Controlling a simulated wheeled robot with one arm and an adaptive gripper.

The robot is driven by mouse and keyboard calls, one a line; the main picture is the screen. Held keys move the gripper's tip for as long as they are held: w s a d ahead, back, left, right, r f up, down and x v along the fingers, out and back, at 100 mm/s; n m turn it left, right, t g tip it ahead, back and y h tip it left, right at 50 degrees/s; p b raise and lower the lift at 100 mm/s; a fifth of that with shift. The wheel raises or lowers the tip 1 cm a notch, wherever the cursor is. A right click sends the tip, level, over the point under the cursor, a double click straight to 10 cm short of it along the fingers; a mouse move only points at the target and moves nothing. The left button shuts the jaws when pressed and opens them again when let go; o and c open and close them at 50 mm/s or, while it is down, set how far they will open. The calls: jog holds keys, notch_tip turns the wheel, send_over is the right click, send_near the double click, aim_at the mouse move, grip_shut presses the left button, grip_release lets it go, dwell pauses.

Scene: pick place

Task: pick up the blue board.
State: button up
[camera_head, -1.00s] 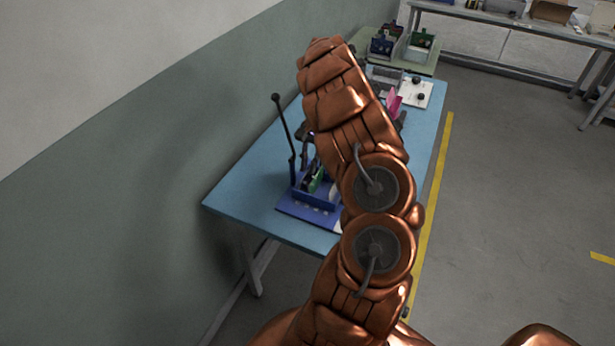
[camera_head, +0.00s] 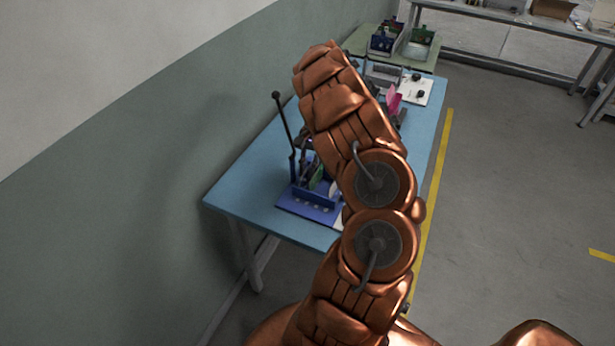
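A blue holder (camera_head: 314,194) stands on a flat blue base plate (camera_head: 308,210) at the near end of the light blue table. Several upright thin pieces sit in it, one of them green (camera_head: 317,178). I cannot pick out for certain which piece is the blue board. My copper-coloured arm crosses the middle of the picture and hides the right part of the holder. A small dark part (camera_head: 305,145) shows just above the holder at the arm's left edge and may belong to my gripper. Its fingers are hidden, and so is anything between them.
A thin black post (camera_head: 284,125) with a ball top rises at the holder's left. A pink piece (camera_head: 394,104) and a white sheet (camera_head: 415,90) lie farther back on the table (camera_head: 245,190). A green table (camera_head: 360,38) with bins stands behind. The near left tabletop is clear.

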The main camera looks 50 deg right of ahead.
jog(key=shift+f, duration=0.15)
dwell(0.4)
grip_shut()
